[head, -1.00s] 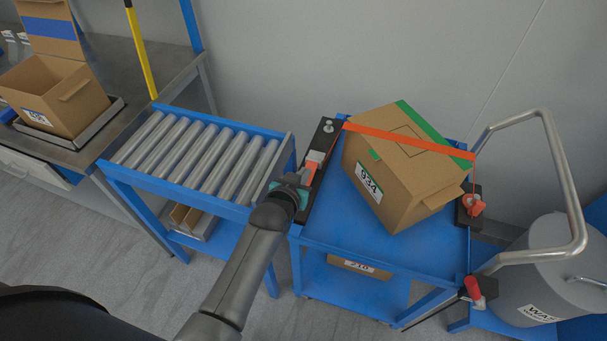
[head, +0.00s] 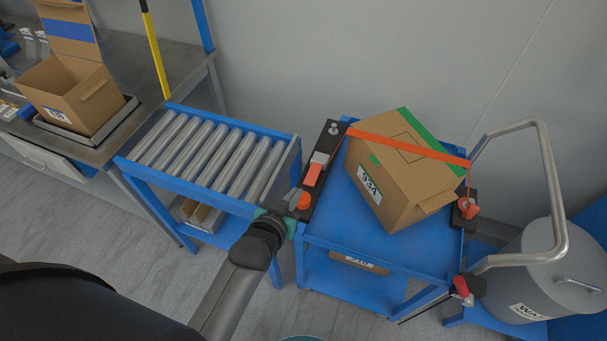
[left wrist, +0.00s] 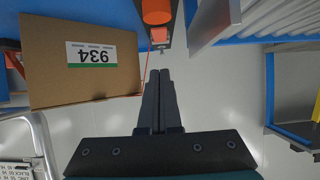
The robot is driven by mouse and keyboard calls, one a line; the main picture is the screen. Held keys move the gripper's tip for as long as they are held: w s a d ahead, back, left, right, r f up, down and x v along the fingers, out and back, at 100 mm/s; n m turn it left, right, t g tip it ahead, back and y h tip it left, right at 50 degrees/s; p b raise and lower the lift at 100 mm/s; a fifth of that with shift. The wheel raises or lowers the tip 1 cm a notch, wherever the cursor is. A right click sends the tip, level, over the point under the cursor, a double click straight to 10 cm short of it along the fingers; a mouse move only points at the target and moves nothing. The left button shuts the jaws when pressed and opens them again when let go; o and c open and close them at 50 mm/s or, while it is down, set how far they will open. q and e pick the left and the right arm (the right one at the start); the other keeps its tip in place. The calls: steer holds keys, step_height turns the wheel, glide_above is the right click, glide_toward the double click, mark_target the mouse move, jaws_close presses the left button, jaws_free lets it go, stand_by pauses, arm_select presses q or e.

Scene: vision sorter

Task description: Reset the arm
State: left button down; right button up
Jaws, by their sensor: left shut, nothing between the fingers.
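My left gripper (head: 289,204) is shut and empty. In the head view it is at the near left corner of the blue cart (head: 325,228), beside the black strap fixture (head: 325,160) with its orange parts. In the left wrist view the closed fingers (left wrist: 159,78) point toward this fixture's orange knob (left wrist: 157,10), apart from the box. A closed cardboard box (head: 395,185) labelled 934 sits tilted on the cart under an orange strap (head: 410,145). The box also shows in the left wrist view (left wrist: 80,80). My right gripper is not in view.
A roller conveyor (head: 207,152) stands left of the cart. An open box (head: 80,98) sits on a tray on the grey bench further left. A bent metal rail (head: 550,190) and a grey bin (head: 540,265) are at the right. Floor is clear in front of the conveyor.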

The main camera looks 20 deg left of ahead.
arm_select(q)
steer(key=shift+s, duration=0.15)
steer(key=s+a+r+m+g, duration=0.1)
steer(key=s+r+g, duration=0.3)
steer(key=s, duration=0.5)
steer(key=s+r+m+g, duration=0.1)
steer(key=s+r+g, duration=0.1)
steer(key=s+g, duration=0.45)
steer(key=s+f+b, duration=0.1)
steer(key=s+f, duration=0.1)
steer(key=f, duration=1.1)
steer(key=s+f, duration=0.3)
steer(key=f, duration=1)
steer(key=s+a+f+g+b, duration=0.1)
steer(key=s+a+f, duration=0.1)
steer(key=s+f, duration=1)
steer(key=shift+s+a+f, duration=0.4)
steer(key=shift+s, duration=0.85)
